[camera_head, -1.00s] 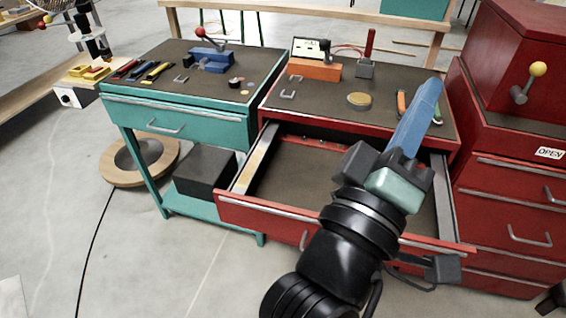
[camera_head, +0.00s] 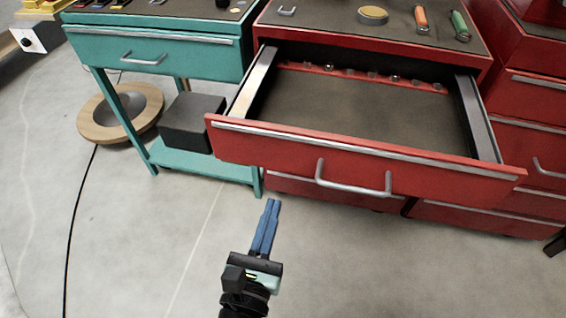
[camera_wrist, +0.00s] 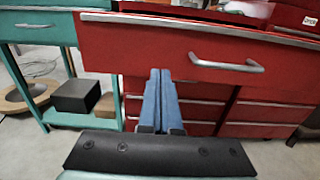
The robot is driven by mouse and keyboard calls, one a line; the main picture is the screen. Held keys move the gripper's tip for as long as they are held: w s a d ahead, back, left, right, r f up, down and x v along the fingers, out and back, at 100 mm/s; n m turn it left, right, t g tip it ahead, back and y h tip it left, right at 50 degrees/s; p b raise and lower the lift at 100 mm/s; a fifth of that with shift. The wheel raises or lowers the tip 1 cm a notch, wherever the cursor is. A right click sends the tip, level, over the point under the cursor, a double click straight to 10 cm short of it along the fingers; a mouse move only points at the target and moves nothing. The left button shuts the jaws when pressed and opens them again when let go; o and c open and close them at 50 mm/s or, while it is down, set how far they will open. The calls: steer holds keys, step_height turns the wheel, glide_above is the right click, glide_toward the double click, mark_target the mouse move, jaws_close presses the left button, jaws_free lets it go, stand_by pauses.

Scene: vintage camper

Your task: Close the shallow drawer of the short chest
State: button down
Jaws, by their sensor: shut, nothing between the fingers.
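The short red chest (camera_head: 440,68) has its shallow top drawer (camera_head: 270,142) pulled far out in the head view. The drawer front carries a grey bar handle (camera_head: 352,190). My gripper (camera_head: 270,205) is in front of the drawer, low and left of the handle, with its blue fingers together and nothing between them. In the wrist view the fingers (camera_wrist: 160,72) point toward the red drawer front (camera_wrist: 130,42), left of the handle (camera_wrist: 227,66). I cannot tell exactly how far the fingertips are from the drawer front.
A teal workbench (camera_head: 155,45) with a closed drawer stands left of the chest. A dark box (camera_head: 192,125) sits on its lower shelf, near a round wooden piece (camera_head: 90,120). Another red cabinet (camera_head: 535,90) stands at right. The floor in front is clear.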

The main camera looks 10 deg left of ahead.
mark_target(289, 154)
steer(key=w, duration=1)
steer(key=shift+w+d+p, duration=0.2)
steer(key=shift+w+p, duration=0.05)
steer(key=shift+p, duration=0.1)
